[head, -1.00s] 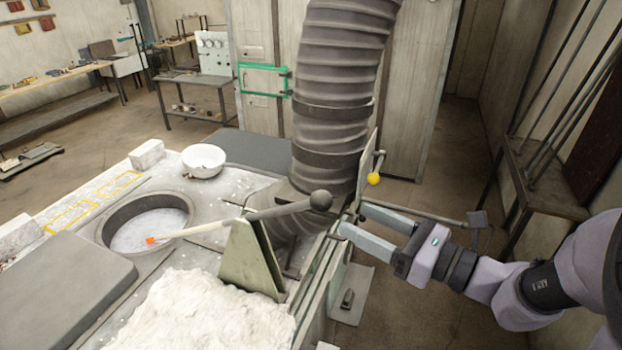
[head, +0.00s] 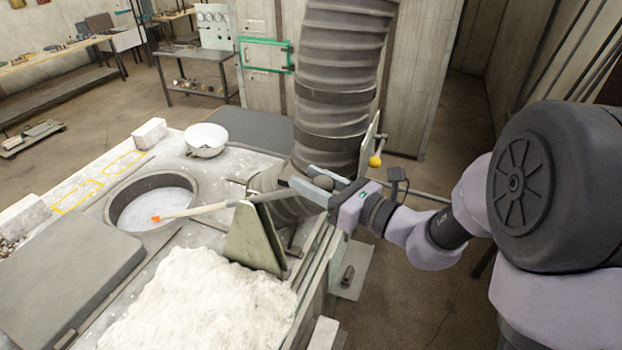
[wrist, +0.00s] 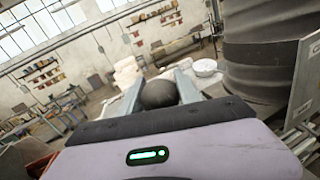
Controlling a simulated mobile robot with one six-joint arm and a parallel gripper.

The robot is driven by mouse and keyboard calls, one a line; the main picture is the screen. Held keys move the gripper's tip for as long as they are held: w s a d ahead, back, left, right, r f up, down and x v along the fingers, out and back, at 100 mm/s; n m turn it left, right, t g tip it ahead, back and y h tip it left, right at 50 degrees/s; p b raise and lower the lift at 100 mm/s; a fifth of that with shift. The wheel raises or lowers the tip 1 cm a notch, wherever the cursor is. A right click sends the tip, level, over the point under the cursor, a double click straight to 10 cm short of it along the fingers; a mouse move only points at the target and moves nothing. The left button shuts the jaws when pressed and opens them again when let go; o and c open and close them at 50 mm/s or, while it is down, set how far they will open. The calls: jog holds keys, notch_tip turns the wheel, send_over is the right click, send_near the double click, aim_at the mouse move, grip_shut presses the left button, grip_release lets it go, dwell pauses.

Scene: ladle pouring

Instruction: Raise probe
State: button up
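The probe (head: 213,209) is a pale rod with an orange tip (head: 156,219) and a dark ball at its handle end. The tip is at the molten-looking surface in the round pot (head: 116,205). The rod leans over an upright green plate (head: 256,238). My gripper (head: 300,177) is at the handle end with a finger on each side of the dark ball (head: 323,182). In the wrist view the ball (wrist: 159,94) sits between the fingers, close to both. I cannot tell whether they press on it.
A thick ribbed duct (head: 340,70) rises just behind my gripper. A yellow knob (head: 375,161) on a lever is close to its right. A white bowl (head: 206,140) stands behind the pot. A white crusty heap (head: 200,305) lies in front of the plate.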

grip_shut()
jog(key=s+d+f+t+y+b, duration=0.2)
jog(key=f+b, duration=0.7)
jog(key=b, duration=1)
jog(key=shift+d+m+y+b, duration=0.3)
jog(key=shift+d+m+y, duration=0.1)
jog(key=shift+d+y, duration=0.3)
jog(key=o, duration=0.6)
grip_release()
jog(key=shift+d, duration=0.15)
